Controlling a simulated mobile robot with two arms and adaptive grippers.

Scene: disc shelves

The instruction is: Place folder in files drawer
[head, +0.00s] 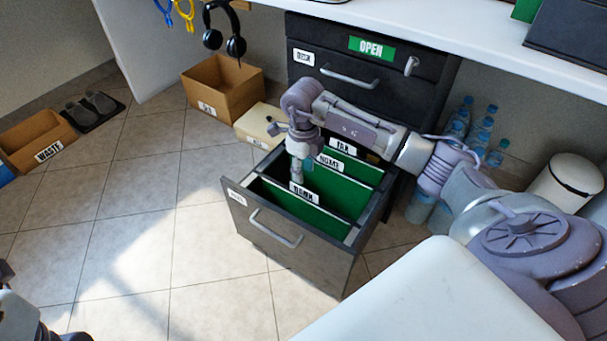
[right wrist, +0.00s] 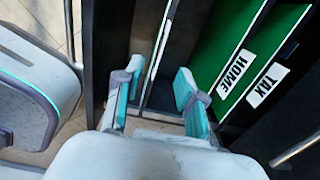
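The files drawer (head: 249,246) of the dark cabinet stands pulled out. In it are green folders labelled BANK (head: 328,216), HOME (head: 355,168) and TAX (head: 367,152), front to back. My right gripper (head: 300,176) points down over the drawer, close behind the BANK label. In the right wrist view its teal fingertips (right wrist: 155,94) are apart, with a thin strip between them that I cannot identify. The HOME folder (right wrist: 222,45) and TAX folder (right wrist: 290,22) are to their right.
A closed upper drawer (head: 345,78) has a green OPEN sign. A cardboard box (head: 222,88) and a cream box (head: 258,122) stand left of the cabinet. A WASTE box (head: 38,143) is at far left. Bottles (head: 470,125) and a white bin (head: 563,183) are at right. The floor at front left is clear.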

